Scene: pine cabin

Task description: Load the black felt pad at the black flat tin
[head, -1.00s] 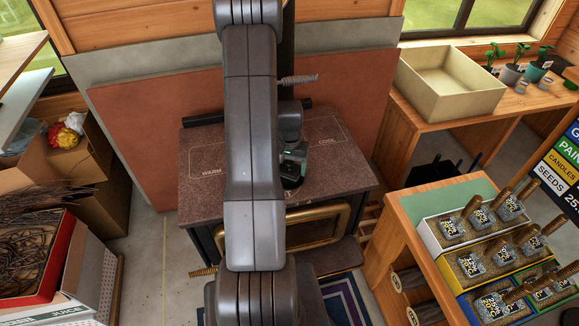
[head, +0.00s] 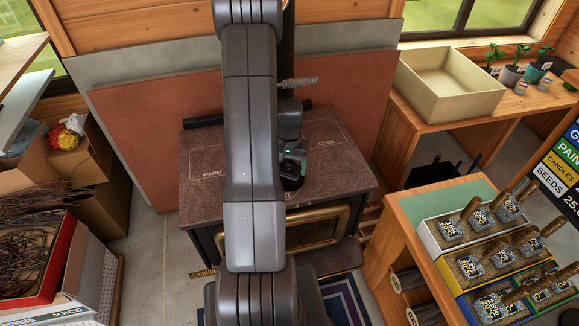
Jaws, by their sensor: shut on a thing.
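My gripper (head: 293,163) is low over the right half of the stove top, partly behind my own arm. Its jaws are shut on a small dark thing, which I take for the black felt pad; it is mostly hidden. A black round shape (head: 291,183) shows just under the jaws, at the stove top. It looks like the black flat tin, but pad and tin are hard to tell apart here. I cannot tell whether the held thing touches it.
The stove top (head: 340,178) is marked WARM at left and COOL at right, with bare room on the right. A stovepipe with a coiled handle (head: 299,82) rises behind.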

